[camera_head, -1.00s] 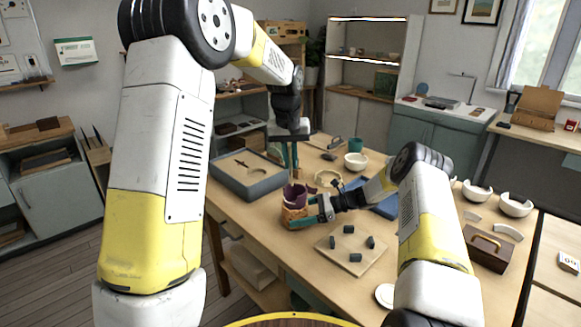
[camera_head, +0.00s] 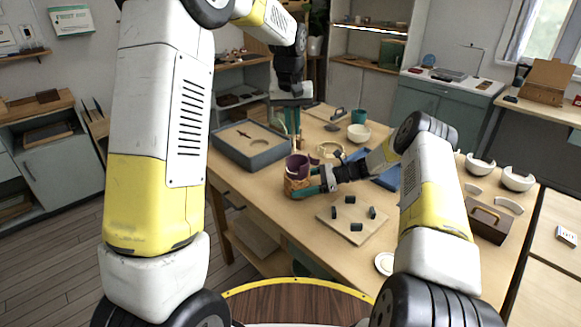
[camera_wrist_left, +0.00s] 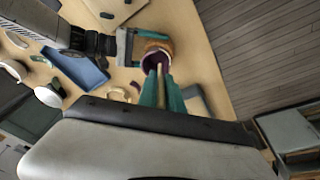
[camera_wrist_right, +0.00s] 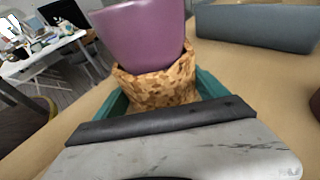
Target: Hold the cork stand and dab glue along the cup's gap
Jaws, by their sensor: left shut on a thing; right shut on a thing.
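The purple cup (camera_head: 297,165) stands upright in the cork stand (camera_head: 294,188) near the table's left edge. My right gripper (camera_head: 304,190) is shut on the stand, its teal fingers on either side of the cork (camera_wrist_right: 155,88) in the right wrist view. The cup's wall (camera_wrist_right: 140,30) looks smooth there; I cannot make out the gap. My left gripper (camera_head: 292,135) points down above the cup. It is shut on a thin wooden stick (camera_wrist_left: 161,82), seen between its teal fingers in the left wrist view. The stick's lower end is at the cup's mouth; contact is unclear.
A grey-blue box (camera_head: 250,152) lies left of the cup. A board with several dark pegs (camera_head: 352,225) lies in front to the right. A cream ring-shaped piece (camera_head: 330,149), a blue tray (camera_head: 386,176) and a white bowl (camera_head: 358,133) are behind.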

